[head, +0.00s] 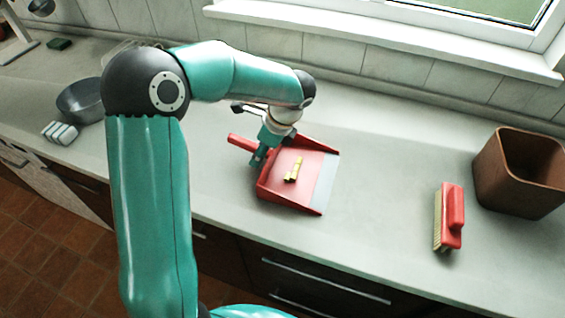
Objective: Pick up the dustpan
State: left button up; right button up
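The red dustpan (308,165) lies on the grey counter in the middle of the head view, its pale front lip toward the right. Its red handle (240,142) sticks out to the upper left. A small yellow piece (293,171) lies in the pan. My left gripper (258,158) points down at the place where the handle meets the pan. Its fingers overlap the handle in the picture; whether they are closed around it I cannot tell. The gripper and wrist hide part of the handle and the pan's back edge. My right gripper is not in view.
A red brush (451,217) with pale bristles and a brown bin (519,174) stand on the right. A grey bowl (80,101) and a pale ribbed object (60,132) are on the left. The counter between the dustpan and brush is clear. A window sill (390,38) runs behind.

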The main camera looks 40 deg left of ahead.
pick_arm(q)
grip_shut()
jog(key=shift+r, duration=0.1)
dwell(0.3)
